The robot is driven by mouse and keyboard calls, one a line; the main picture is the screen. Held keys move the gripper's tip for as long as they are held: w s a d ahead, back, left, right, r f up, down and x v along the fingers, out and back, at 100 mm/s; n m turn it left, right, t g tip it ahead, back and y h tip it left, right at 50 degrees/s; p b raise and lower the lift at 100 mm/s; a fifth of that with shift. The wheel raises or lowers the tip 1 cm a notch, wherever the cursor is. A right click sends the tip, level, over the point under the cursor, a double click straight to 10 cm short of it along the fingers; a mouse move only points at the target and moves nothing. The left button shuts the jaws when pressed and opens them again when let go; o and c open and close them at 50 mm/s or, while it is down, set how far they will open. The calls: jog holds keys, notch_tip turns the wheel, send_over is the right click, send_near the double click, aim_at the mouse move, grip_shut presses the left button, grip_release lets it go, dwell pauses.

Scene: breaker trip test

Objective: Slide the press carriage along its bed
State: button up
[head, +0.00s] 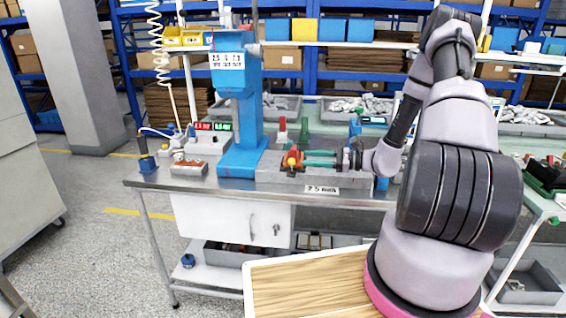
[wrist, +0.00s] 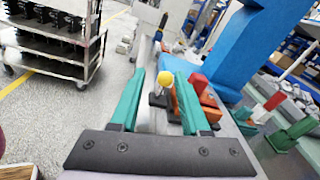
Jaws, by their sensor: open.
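The press carriage shows as a red-orange block (head: 291,160) with a yellow knob, on the grey bed (head: 262,175) at the foot of the blue press (head: 238,110). My gripper (head: 306,158) reaches in from the right, level with the carriage, its teal fingers pointing left. In the wrist view the yellow ball knob (wrist: 165,79) shows between the fingertips of my open gripper (wrist: 160,86). The orange-red block (wrist: 207,98) lies just right of the right finger and is partly hidden by it. Whether a finger touches the knob I cannot tell.
A box with red and green displays (head: 213,132) and a small device (head: 201,144) stand left of the press. A green upright piece (head: 304,131) and a red one stand behind the bed. Grey bins of parts (head: 358,106) lie farther back.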

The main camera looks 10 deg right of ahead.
aim_at(293, 159)
jog(key=w+a+f+m+t, duration=0.2)
jog(key=w+a+f, duration=0.1)
jog(key=w+a, duration=0.3)
jog(key=shift+a, duration=1.2)
grip_shut()
dwell(0.7)
